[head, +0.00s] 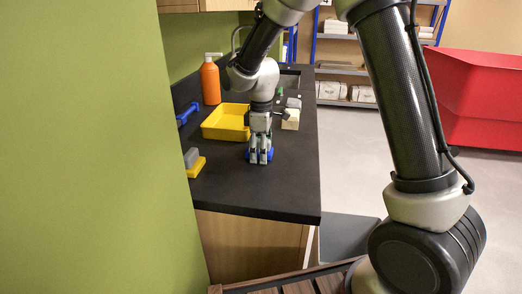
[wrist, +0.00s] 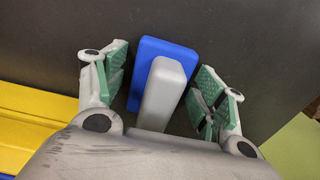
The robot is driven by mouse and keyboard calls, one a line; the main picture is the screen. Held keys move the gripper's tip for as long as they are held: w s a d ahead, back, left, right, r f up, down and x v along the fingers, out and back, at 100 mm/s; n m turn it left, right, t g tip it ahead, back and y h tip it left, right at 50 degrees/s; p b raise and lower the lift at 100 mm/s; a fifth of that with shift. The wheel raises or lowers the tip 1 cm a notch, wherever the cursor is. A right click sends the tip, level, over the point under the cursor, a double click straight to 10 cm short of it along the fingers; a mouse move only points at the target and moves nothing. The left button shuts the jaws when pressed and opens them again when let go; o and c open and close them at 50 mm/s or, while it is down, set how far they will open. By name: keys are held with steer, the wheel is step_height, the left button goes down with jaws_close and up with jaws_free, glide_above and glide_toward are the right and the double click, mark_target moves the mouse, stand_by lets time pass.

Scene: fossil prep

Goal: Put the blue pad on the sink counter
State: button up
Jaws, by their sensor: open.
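The blue pad (wrist: 143,68) has a grey raised block (wrist: 166,85) on top, like a handle. It lies on the dark sink counter (head: 290,190), where its blue edge (head: 270,155) shows on either side of my fingers in the head view. My gripper (head: 260,160) is directly over it. In the wrist view my gripper (wrist: 164,62) is open, with one green-padded finger on each side of the grey block. I see gaps between the fingers and the block. The near end of the pad is hidden behind my gripper's body.
A yellow tray (head: 210,129) stands just behind and left of my gripper. An orange pump bottle (head: 210,83), a blue tool (head: 187,115) and a yellow pad with grey top (head: 196,168) are along the left side. A pale block (head: 291,122) sits behind right. The counter's front is clear.

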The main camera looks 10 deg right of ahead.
step_height(320, 180, up, 12)
steer(key=shift+r, duration=0.1)
steer(key=shift+s+d+r, duration=0.1)
steer(key=shift+d+r, duration=0.1)
steer(key=shift+r, duration=0.2)
steer(key=s+d+r+m+t, duration=0.2)
steer(key=s+d+r+m, duration=0.45)
steer(key=s+d, duration=0.5)
steer(key=s+d+f+m+t, duration=0.1)
steer(key=s+d+m, duration=0.2)
steer(key=s, duration=0.5)
steer(key=s+d+m+t, duration=0.1)
steer(key=s+d+m, duration=0.3)
steer(key=s+d, duration=0.2)
steer(key=shift+s+f, duration=0.35)
steer(key=shift+s, duration=0.7)
